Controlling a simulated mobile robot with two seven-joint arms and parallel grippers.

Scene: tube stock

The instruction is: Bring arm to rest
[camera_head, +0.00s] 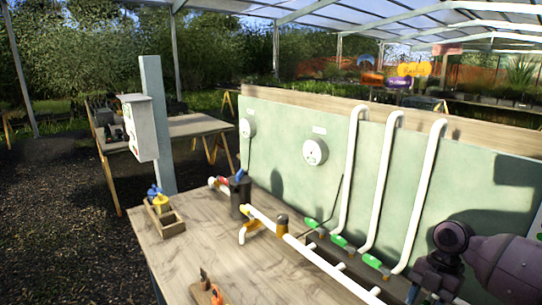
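My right arm comes in from the right edge at the lower right, with a dark round joint and a purple-grey link. My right gripper (414,293) points down in front of the panel, low in the picture. Its fingertips are small and partly cut off by the bottom edge, so I cannot tell whether it is open or shut or holds anything. My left arm and gripper are not in view.
White tubes (424,190) with green ends stand against the pale green panel (275,160). A white pipe (318,262) crosses the wooden bench (185,262). A wooden box (166,226) holds yellow and blue parts. A small orange-handled item (214,294) lies at the front.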

